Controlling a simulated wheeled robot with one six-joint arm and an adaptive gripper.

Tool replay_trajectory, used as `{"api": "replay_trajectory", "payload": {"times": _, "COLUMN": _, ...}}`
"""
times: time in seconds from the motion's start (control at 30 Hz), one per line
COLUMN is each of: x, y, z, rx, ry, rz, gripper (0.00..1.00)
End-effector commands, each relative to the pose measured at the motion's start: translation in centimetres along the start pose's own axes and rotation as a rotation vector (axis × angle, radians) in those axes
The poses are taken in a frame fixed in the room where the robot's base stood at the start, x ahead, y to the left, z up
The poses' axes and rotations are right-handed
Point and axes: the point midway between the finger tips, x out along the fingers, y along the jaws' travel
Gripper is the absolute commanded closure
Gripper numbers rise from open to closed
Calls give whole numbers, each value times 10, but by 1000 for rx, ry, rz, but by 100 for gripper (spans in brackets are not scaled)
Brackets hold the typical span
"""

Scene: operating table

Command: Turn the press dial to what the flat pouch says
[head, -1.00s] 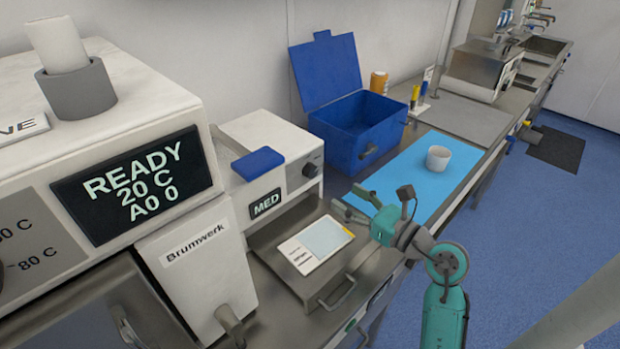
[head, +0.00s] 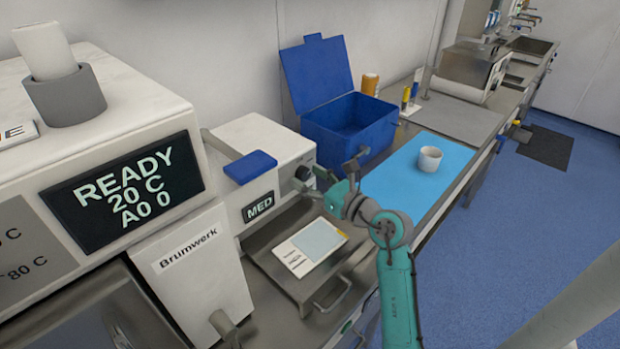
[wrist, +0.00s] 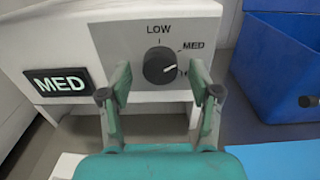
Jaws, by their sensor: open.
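The press (head: 262,140) is a white box with a blue handle pad and a small display (head: 259,207) reading MED. Its black dial (wrist: 159,66) has a white pointer aimed at the MED mark. LOW is above, and a third label at lower right is mostly hidden by a finger. The dial also shows in the head view (head: 303,172). The flat pouch (head: 311,246), white with a pale blue window, lies on the metal tray before the press; its print is too small to read. My gripper (wrist: 161,78) is open, its fingers either side of the dial, apparently not touching.
A blue open-lidded box (head: 350,128) stands just right of the press. A white cup (head: 430,159) sits on a light blue mat (head: 392,188). The larger Brumwerk machine (head: 190,262) with a READY display stands at left.

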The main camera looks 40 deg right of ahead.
Motion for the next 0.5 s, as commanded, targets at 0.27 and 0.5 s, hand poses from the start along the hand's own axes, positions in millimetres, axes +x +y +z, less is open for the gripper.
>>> {"api": "replay_trajectory", "payload": {"times": 0.27, "x": 1, "y": 0, "z": 0, "rx": 0, "ry": 0, "rz": 0, "gripper": 42}}
{"api": "replay_trajectory", "payload": {"times": 0.5, "x": 0, "y": 0, "z": 0, "rx": -1, "ry": 0, "rz": 0, "gripper": 97}}
